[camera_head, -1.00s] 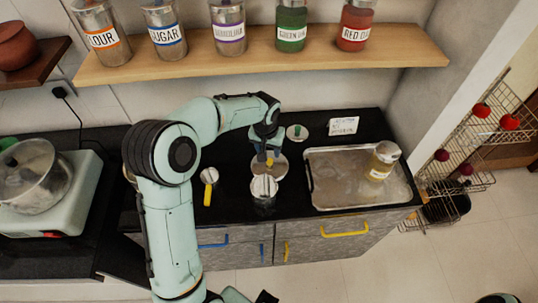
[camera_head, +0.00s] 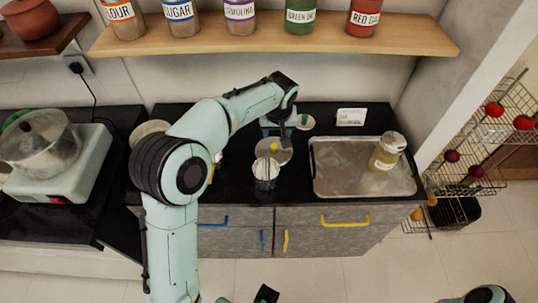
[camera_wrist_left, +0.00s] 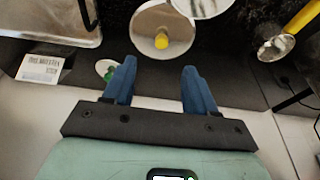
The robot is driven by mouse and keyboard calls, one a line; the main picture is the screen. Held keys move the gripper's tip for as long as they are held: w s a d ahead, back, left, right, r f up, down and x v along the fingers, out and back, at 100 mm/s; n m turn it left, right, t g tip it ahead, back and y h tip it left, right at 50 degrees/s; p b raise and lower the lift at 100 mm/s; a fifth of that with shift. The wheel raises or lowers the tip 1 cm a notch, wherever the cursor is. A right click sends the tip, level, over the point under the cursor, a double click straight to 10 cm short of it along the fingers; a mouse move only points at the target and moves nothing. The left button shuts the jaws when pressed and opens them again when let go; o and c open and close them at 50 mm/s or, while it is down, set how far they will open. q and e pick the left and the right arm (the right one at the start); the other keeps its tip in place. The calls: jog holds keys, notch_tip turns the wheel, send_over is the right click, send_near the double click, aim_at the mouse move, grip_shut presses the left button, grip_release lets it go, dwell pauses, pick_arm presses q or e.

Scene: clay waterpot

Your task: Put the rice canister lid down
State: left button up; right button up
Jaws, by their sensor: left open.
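A round metal lid with a yellow knob (camera_head: 273,157) lies on the black counter just behind an open canister (camera_head: 265,177) with pale contents; I take it as the rice canister lid. In the left wrist view the lid (camera_wrist_left: 155,17) shows beyond my fingertips, with its knob uncovered. My left gripper (camera_head: 275,127) is behind the lid. In the left wrist view the blue fingers of my left gripper (camera_wrist_left: 158,75) are apart, with nothing between them. My right gripper is not in view.
A small lid with a green knob (camera_head: 305,122) lies near the left gripper. A metal tray (camera_head: 335,180) holds a yellow-labelled jar (camera_head: 386,153). A white card (camera_head: 351,117) is behind it. A yellow-handled ladle (camera_wrist_left: 276,47) shows in the left wrist view. A shelf (camera_head: 280,43) runs above.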

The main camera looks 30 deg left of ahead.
pick_arm(q)
send_over(274, 145)
jog(key=s+d, duration=0.2)
notch_tip(274, 145, down, 7)
jog(key=shift+a+r, duration=0.1)
jog(key=shift+a, duration=0.05)
jog(key=x, duration=0.5)
jog(key=shift+w+a, duration=0.25)
jog(key=shift+a, duration=0.15)
grip_shut()
